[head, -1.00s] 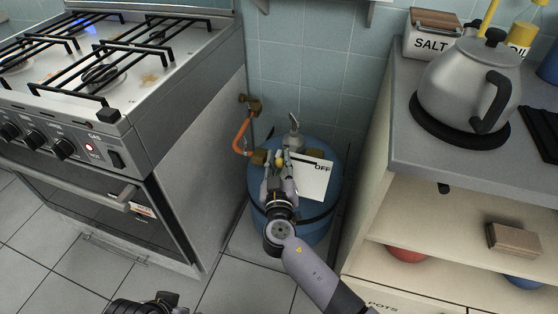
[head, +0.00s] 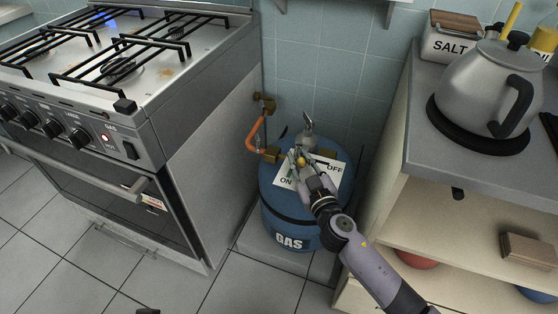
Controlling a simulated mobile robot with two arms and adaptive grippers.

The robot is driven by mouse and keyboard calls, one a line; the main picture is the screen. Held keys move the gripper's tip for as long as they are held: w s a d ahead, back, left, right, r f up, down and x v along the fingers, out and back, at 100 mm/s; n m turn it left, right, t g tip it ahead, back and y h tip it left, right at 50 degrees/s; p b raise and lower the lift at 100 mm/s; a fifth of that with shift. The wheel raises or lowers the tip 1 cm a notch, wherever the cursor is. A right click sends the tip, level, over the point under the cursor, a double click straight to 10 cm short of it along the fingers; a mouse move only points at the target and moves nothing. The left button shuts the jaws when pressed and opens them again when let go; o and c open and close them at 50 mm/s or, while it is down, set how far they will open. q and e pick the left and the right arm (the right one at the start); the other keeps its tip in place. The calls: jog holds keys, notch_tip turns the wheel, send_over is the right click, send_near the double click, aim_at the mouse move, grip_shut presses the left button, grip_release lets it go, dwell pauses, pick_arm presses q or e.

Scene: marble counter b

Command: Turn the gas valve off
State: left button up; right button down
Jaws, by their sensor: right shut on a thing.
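A blue gas bottle (head: 278,212) labelled GAS stands on the floor between the stove and the cabinet. A white card (head: 338,167) on its top reads ON at the left and OFF at the right. My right gripper (head: 299,163) is shut on the gas valve (head: 301,161), whose yellow part shows between the fingers; they hide most of the handle, so its exact angle cannot be told. A brass fitting with an orange hose (head: 256,132) sits to the left. Only a dark sliver of what seems to be my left gripper (head: 147,311) shows at the bottom edge.
The stove (head: 165,110) at left has a blue flame (head: 106,13) at the back and a lit red lamp. The cabinet (head: 385,190) closes the gap on the right. A kettle (head: 487,90) and a salt box (head: 447,40) stand on its counter.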

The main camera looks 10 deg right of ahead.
jog(key=shift+s+a, duration=0.1)
jog(key=shift+a, duration=0.15)
jog(key=c, duration=1.4)
grip_release()
jog(key=shift+o, duration=0.2)
jog(key=shift+d, duration=0.1)
jog(key=shift+s+d+f, duration=0.1)
jog(key=shift+s, duration=0.3)
jog(key=s+d, duration=0.2)
jog(key=s, duration=0.8)
jog(key=shift+s, duration=0.4)
jog(key=shift+d, duration=0.1)
jog(key=shift+c, duration=0.4)
